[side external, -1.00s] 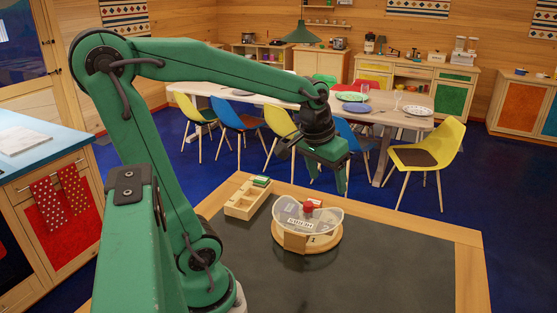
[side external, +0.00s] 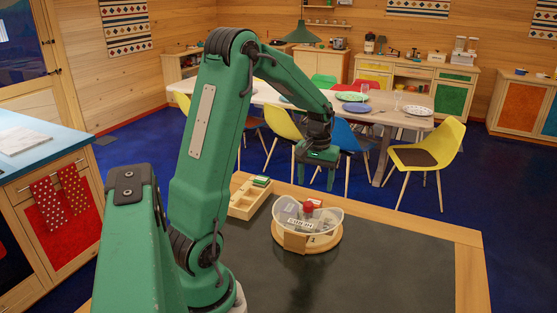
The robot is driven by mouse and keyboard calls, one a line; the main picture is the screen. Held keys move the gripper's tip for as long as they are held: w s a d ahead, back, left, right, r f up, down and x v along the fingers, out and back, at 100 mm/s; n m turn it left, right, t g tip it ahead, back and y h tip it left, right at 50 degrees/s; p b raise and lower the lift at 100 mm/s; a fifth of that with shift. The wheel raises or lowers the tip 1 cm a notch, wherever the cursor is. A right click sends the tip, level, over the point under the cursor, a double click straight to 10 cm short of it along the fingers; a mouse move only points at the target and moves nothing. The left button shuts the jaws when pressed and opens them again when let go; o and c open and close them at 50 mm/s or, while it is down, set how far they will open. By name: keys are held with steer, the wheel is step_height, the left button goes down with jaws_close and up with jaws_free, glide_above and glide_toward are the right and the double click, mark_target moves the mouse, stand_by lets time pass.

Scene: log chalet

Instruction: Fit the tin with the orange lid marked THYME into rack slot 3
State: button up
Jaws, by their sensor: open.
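My gripper (side external: 317,177) hangs in the air beyond the table's far edge, fingers down and apart, with nothing between them. A light wooden rack-like tray with compartments (side external: 245,212) lies at the far left of the dark tabletop; a small green-topped item (side external: 262,181) is at its far end. Right of it, a clear-walled round holder (side external: 335,230) on a wooden base contains grey labelled pieces (side external: 300,222) and a red-topped item (side external: 312,204). I cannot make out a tin with an orange lid marked THYME, and the slot numbers are not readable.
The dark tabletop (side external: 390,270) is clear at the right and front, with a wooden edge. Behind it stand a dining table (side external: 405,120) with plates and a yellow chair (side external: 425,157). A blue-topped counter (side external: 40,150) is at the left.

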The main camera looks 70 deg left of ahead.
mark_target(313, 200)
steer(key=shift+f, duration=1.3)
steer(key=shift+f, duration=0.1)
steer(key=shift+a+f, duration=0.2)
steer(key=shift+f, duration=2.3)
steer(key=shift+c, duration=0.3)
steer(key=c, duration=1)
